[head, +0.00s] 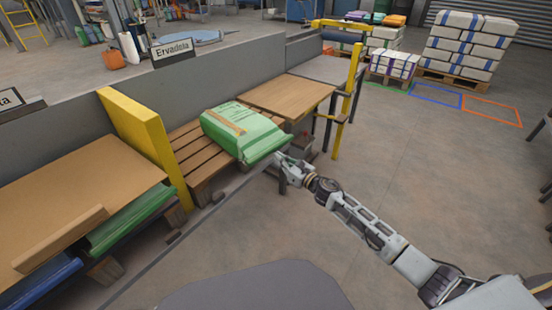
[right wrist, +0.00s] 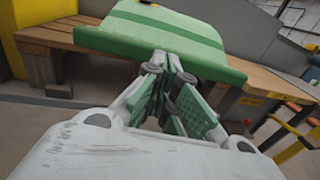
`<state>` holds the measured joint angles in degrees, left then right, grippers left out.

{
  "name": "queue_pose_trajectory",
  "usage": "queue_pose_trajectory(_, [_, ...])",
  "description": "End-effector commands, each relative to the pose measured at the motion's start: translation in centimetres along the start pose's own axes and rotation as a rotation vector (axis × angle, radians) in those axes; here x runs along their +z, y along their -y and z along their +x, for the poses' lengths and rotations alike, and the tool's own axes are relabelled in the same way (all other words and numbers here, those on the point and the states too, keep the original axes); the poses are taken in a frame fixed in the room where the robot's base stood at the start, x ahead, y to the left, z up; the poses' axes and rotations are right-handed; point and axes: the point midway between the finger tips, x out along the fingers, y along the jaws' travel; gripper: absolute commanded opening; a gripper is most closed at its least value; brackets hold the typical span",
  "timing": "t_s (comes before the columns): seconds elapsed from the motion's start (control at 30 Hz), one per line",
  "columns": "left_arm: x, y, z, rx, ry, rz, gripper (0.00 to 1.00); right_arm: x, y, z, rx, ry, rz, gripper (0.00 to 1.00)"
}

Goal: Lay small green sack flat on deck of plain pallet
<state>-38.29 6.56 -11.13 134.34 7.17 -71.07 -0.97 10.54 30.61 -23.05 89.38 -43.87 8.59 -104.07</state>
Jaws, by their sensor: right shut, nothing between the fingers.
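The green sack (head: 232,125) with a pale label lies on the slatted wooden deck of the plain pallet (head: 185,145). Its near right end (head: 268,150) sticks out past the pallet's front edge. In the right wrist view the sack (right wrist: 150,30) fills the top middle, above a pallet slat (right wrist: 48,38). My right gripper (head: 283,163) is at the sack's overhanging end, with its fingers (right wrist: 172,65) shut and nothing between them. Whether the fingertips touch the sack I cannot tell. My left gripper is not in view.
A wooden tabletop (head: 287,95) and a yellow frame (head: 350,80) stand behind and right. Grey floor is clear at right.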

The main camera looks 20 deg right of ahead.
Motion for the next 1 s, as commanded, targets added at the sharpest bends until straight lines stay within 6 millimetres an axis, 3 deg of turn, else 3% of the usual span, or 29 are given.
queue_pose_trajectory(0.4, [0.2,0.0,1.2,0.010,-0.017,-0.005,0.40,0.0,0.0,2.3,0.000,0.001,-0.001,0.00])
queue_pose_trajectory(1.0, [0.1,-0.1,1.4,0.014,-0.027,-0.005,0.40,-0.1,0.5,2.5,0.000,0.001,-0.001,0.00])
